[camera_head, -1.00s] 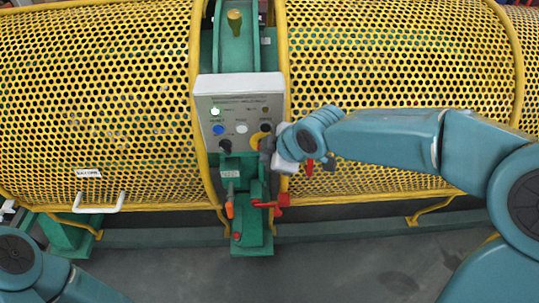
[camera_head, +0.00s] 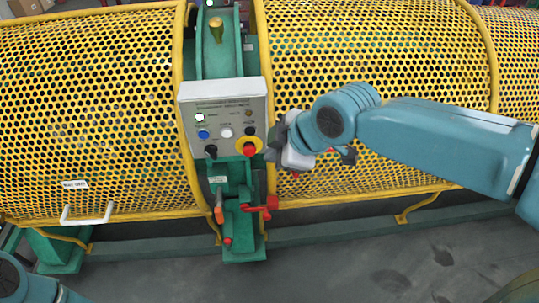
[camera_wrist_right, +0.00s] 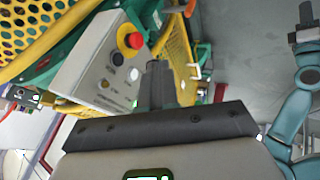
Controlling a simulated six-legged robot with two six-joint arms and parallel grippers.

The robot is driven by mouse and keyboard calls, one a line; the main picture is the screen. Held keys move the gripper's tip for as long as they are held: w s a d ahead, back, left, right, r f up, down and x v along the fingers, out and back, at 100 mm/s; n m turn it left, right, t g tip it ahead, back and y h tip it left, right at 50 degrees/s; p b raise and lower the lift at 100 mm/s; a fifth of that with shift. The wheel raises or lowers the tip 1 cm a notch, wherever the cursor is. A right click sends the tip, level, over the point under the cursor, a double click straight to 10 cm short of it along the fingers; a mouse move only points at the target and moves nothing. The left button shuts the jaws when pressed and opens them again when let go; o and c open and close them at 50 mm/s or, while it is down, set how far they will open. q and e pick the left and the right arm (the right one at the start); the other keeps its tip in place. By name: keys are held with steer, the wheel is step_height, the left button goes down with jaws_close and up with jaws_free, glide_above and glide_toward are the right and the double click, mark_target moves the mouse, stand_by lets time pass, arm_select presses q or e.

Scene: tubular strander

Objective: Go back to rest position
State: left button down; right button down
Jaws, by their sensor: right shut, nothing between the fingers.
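My right gripper (camera_head: 272,148) is in front of the yellow mesh guard, just right of the grey control panel (camera_head: 224,108). It is shut and empty, and it stands apart from the panel. In the right wrist view its shut fingers (camera_wrist_right: 158,72) point past the panel (camera_wrist_right: 92,72). The panel carries a red emergency button on a yellow base (camera_head: 249,147), a blue button (camera_head: 203,133), a white button (camera_head: 226,132) and black knobs. The red button also shows in the right wrist view (camera_wrist_right: 132,40). Part of my left arm shows at the lower left; its gripper is out of view.
Yellow perforated guards (camera_head: 90,110) fill both sides of the green machine. Red and orange handles (camera_head: 262,205) stick out below the panel. A white handle (camera_head: 87,214) is on the left guard. The grey floor (camera_head: 370,255) in front is clear.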

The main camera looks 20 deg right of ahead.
steer(key=s+a+f+m+g, duration=0.2)
steer(key=f+m, duration=0.2)
steer(key=f, duration=1)
steer(key=s+a+f+m+g, duration=0.15)
steer(key=f+m, duration=0.25)
steer(key=f, duration=0.9)
steer(key=s+a+f+m+g+y, duration=0.1)
steer(key=s+a+f+m+g, duration=0.1)
steer(key=s+f+m, duration=0.5)
steer(key=s+f+g, duration=0.1)
steer(key=s+f, duration=0.5)
steer(key=f, duration=0.1)
steer(key=shift+m, duration=0.3)
